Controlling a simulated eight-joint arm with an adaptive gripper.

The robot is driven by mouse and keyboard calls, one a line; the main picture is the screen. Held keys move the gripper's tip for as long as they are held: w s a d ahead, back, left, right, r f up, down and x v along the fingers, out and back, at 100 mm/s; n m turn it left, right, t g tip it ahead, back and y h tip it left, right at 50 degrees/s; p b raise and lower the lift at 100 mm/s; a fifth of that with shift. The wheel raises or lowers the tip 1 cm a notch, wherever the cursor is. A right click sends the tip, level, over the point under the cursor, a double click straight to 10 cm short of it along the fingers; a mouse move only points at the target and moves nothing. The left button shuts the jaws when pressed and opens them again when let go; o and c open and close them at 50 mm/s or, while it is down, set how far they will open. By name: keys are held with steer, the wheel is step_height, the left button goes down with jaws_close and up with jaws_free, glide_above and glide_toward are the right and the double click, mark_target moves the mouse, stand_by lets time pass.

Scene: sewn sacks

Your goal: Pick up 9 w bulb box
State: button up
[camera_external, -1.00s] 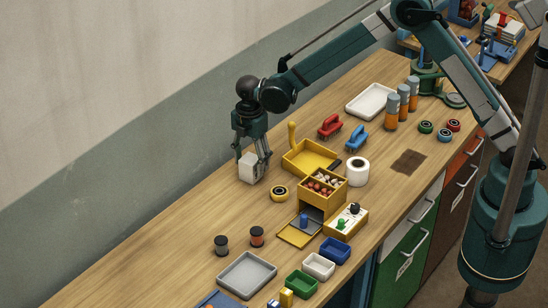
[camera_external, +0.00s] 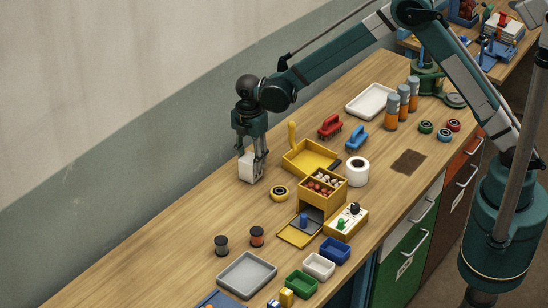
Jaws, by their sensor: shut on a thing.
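A small white box (camera_external: 247,168), which I take for the 9 w bulb box, is at the wall side of the wooden workbench. Its print is too small to read. My gripper (camera_external: 253,169) points down over it and is shut on it, with fingers at its sides. The far finger and part of the box's right side are partly hidden. I cannot tell whether the box still touches the bench.
Two thread spools (camera_external: 257,236) and a grey tray (camera_external: 246,275) lie nearer the front. The bench left of the box is clear.

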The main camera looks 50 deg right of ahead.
step_height(320, 180, up, 10)
steer(key=shift+f, duration=0.15)
stand_by(0.5)
steer(key=shift+s+d, duration=0.1)
stand_by(0.5)
